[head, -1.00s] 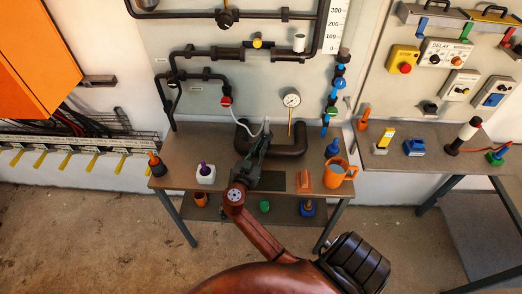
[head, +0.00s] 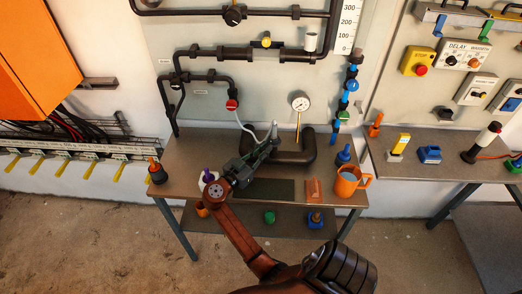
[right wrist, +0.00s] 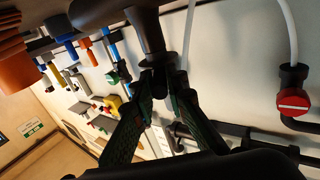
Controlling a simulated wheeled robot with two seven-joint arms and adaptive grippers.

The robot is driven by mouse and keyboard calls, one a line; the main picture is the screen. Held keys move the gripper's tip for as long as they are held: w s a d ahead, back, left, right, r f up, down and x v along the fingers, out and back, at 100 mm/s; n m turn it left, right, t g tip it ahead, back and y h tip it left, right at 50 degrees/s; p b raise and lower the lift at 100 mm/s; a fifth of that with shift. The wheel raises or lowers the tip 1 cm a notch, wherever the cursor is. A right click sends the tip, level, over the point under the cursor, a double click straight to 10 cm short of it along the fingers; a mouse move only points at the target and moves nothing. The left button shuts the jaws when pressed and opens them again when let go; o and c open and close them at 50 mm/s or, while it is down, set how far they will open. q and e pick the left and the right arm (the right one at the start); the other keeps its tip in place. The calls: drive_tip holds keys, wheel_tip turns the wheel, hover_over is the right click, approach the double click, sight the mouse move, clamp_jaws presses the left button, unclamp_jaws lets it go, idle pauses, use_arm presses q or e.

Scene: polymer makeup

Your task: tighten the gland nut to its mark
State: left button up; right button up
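My left gripper is not in view.
The bench (head: 180,160) bears a purple-capped white bottle (head: 207,178), an orange mug (head: 349,182) and a blue bottle (head: 344,155). The dark mat (head: 275,190) is bare.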

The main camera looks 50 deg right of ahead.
drive_tip(key=shift+o, duration=0.9)
drive_tip(key=shift+r, duration=0.1)
drive_tip(key=shift+o, duration=1.2)
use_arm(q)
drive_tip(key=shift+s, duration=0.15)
use_arm(e)
drive_tip(key=a, duration=1.2)
